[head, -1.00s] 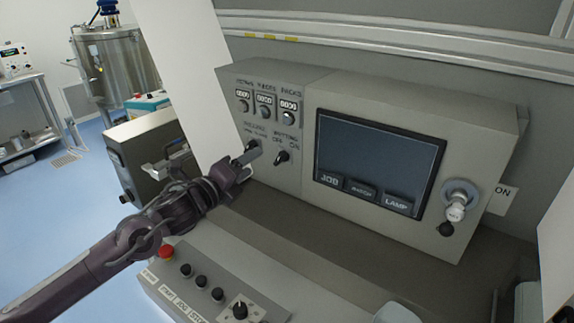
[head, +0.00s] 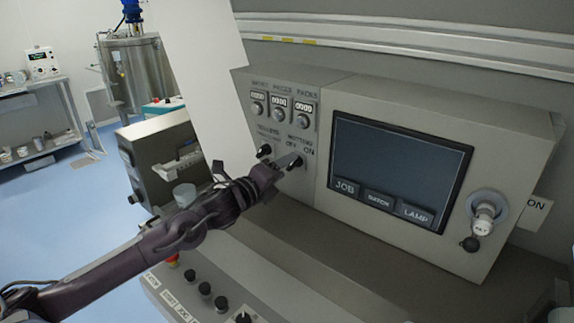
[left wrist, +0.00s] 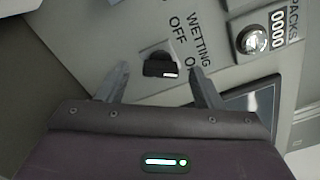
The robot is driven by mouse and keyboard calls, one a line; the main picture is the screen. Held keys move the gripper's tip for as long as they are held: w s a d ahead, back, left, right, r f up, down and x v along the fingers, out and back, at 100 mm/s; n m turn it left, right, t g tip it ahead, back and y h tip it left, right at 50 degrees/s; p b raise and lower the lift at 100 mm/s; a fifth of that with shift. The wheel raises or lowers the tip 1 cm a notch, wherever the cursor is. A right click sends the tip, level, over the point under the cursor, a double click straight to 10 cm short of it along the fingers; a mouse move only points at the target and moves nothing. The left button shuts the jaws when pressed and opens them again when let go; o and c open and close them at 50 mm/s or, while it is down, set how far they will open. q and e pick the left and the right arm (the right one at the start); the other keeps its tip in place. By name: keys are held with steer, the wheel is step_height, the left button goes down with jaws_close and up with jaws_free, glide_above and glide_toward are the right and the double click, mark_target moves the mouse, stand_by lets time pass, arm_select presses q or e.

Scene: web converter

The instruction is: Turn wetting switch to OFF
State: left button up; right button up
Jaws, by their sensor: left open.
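The wetting switch is a black rotary knob on the grey panel, below the WETTING label. In the left wrist view the wetting switch (left wrist: 158,66) lies between my open fingertips, and its white mark is at the end toward the ON side. In the head view the switch (head: 298,161) is partly hidden by my left gripper (head: 286,161), which is at the panel just in front of it. My left gripper (left wrist: 160,76) has one finger on each side of the knob; I cannot tell whether they touch it. My right gripper is not in view.
Another black knob (head: 264,150) sits close to the left of the wetting switch. Counters with round knobs (head: 281,115) are above. A dark screen (head: 396,165) is to the right. A lower control box with several black buttons (head: 205,289) lies below my arm.

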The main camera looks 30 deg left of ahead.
arm_select(q)
steer(key=shift+w+d, duration=0.1)
steer(key=shift+w, duration=0.9)
steer(key=shift+c, duration=0.3)
steer(key=c, duration=0.9)
steer(key=shift+c, duration=0.2)
